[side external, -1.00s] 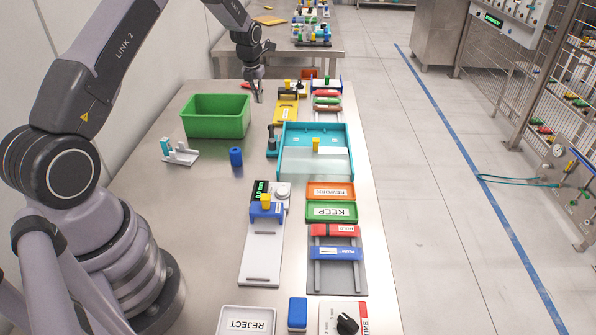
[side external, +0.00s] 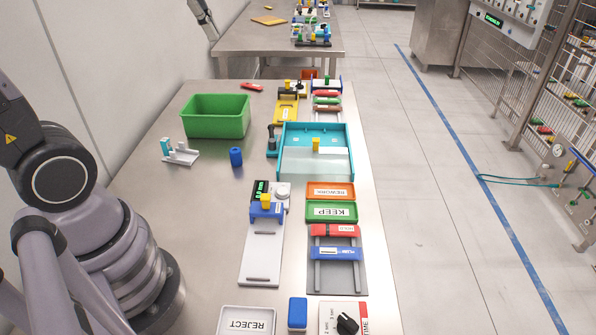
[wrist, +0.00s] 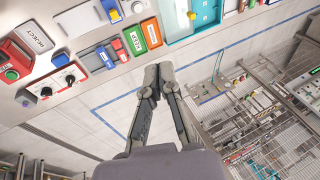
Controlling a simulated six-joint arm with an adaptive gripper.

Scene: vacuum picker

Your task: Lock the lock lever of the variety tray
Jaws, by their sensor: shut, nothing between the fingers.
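The teal tray (side external: 350,165) with a clear front panel stands on the right half of the table; I take it to be the variety tray. A yellow block (side external: 316,144) sits at its middle. A dark upright handle on a teal base (side external: 271,142) stands at its left side. I cannot tell for sure which part is the lock lever. The tray also shows at the top of the wrist view (wrist: 173,34). My gripper (wrist: 158,72) is shut and empty in the wrist view, over the floor beyond the table edge, apart from the tray. It is outside the side view.
A green bin (side external: 215,117), a blue cylinder (side external: 236,157) and a small grey rack (side external: 180,154) stand left of the tray. REWORK (side external: 331,191) and KEEP (side external: 331,211) trays lie in front of it. A wire fence (wrist: 250,140) shows beyond the floor.

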